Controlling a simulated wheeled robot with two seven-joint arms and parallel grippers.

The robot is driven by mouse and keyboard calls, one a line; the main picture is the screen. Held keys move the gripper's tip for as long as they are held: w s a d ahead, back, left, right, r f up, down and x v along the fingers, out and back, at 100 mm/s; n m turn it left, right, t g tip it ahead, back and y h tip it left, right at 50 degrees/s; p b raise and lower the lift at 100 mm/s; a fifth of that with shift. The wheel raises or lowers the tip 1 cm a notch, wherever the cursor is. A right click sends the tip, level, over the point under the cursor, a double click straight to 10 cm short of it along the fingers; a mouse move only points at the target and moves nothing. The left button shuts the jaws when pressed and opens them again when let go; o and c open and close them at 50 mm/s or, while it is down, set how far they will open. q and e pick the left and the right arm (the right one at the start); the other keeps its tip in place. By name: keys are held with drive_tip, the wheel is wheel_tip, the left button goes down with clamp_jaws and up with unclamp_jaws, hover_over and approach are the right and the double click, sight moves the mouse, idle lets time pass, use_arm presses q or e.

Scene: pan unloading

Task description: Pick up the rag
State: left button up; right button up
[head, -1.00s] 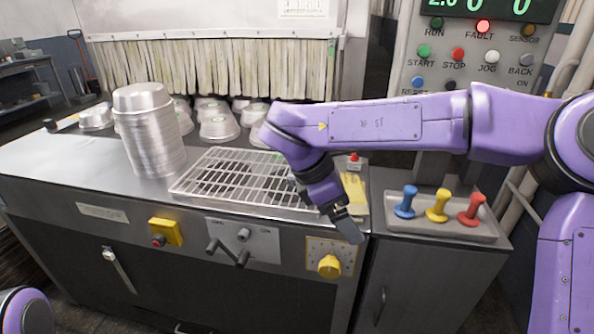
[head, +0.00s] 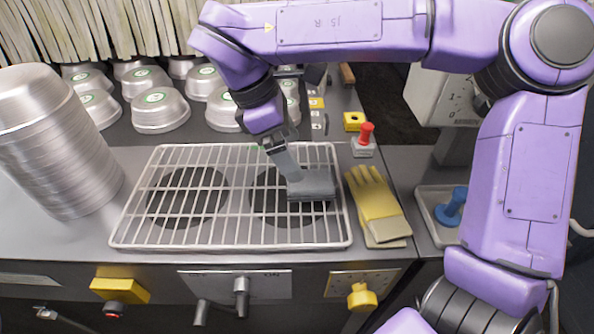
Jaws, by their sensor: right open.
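My right gripper (head: 296,172) reaches down over the right part of the wire rack and is open. One pale finger shows clearly. A flat, dark grey, block-like shape (head: 314,187) sits at its tip above the rack; I cannot tell whether it is a folded rag or part of the gripper. No other cloth shows that I can surely call the rag. A yellow work glove (head: 373,193) lies right of the rack, apart from the gripper, with a paler cuff or folded cloth at its near end. My left gripper is not in view.
The wire rack (head: 228,246) covers two dark round openings. A tall stack of metal pans (head: 62,150) stands at the left. Several upturned pans (head: 160,112) lie behind the rack. A red-topped switch (head: 366,137) stands behind the glove. A tray with a blue peg (head: 452,207) is at the right.

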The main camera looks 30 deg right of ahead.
sight(310, 179)
drive_tip(key=s+f, duration=0.1)
drive_tip(key=s+d, duration=0.1)
drive_tip(key=shift+s+f, duration=0.3)
drive_tip(key=shift+f, duration=0.05)
drive_tip(key=f, duration=0.1)
drive_tip(key=d+f+p, duration=0.1)
drive_tip(key=f, duration=0.1)
drive_tip(key=d+f, duration=0.1)
drive_tip(key=f, duration=0.1)
drive_tip(key=shift+w+f, duration=0.15)
drive_tip(key=shift+w, duration=0.2)
drive_tip(key=shift+s, duration=0.4)
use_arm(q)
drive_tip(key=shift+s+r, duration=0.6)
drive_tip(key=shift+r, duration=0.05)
use_arm(e)
drive_tip(key=shift+w, duration=0.1)
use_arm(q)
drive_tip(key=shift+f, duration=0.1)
use_arm(e)
drive_tip(key=shift+w+f, duration=0.1)
drive_tip(key=shift+f, duration=0.05)
drive_tip(key=c, duration=1)
